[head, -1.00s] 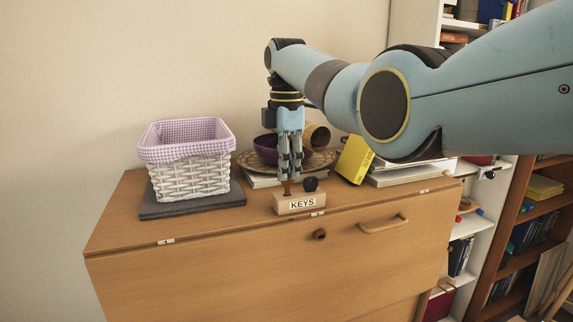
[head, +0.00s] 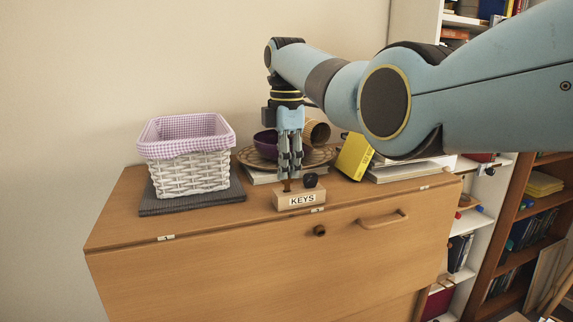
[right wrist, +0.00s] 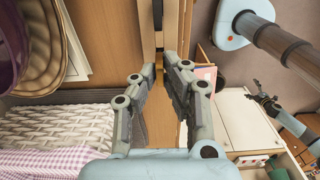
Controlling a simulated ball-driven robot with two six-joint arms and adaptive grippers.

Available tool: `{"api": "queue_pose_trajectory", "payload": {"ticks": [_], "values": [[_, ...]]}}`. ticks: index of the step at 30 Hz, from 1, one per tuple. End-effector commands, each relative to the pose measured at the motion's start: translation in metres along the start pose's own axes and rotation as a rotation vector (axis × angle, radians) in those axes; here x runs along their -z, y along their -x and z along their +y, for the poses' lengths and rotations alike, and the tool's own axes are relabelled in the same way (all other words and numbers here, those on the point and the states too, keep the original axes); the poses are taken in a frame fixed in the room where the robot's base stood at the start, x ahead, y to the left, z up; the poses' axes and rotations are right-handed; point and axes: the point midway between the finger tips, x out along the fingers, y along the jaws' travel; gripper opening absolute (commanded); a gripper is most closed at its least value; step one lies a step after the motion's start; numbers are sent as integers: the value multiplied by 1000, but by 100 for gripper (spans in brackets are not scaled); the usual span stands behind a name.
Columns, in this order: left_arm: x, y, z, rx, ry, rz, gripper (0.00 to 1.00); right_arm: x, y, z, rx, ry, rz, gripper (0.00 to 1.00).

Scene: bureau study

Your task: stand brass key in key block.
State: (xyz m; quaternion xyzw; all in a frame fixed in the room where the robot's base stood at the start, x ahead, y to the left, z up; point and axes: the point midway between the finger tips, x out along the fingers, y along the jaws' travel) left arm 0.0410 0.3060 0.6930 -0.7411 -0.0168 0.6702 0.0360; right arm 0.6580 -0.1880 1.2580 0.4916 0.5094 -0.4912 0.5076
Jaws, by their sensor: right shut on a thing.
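The key block (head: 288,203), a light wooden block with a white KEYS label, stands on the desk top near its front edge. A black knob-like piece (head: 310,181) sticks up at its right side. My right gripper (head: 290,176) points straight down over the block's left part, shut on the brass key (head: 287,187). Only a short brownish piece of the key shows below the fingertips, upright and reaching the block's top. I cannot tell whether its end is inside the block. In the right wrist view the fingertips (right wrist: 161,66) hide most of the key. A small dark gripper (right wrist: 267,104), seemingly my left, shows there too.
A white wicker basket (head: 190,175) with checked lining stands on a grey mat (head: 215,203) at left. A yellow box (head: 354,158) leans at right.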

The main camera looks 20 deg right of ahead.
Motion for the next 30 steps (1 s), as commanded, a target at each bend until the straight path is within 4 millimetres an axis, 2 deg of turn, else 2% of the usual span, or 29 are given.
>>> {"api": "queue_pose_trajectory", "payload": {"ticks": [30], "values": [[0,-2,0,0,0,0,100,0,-14,0,1,0,0,0]]}}
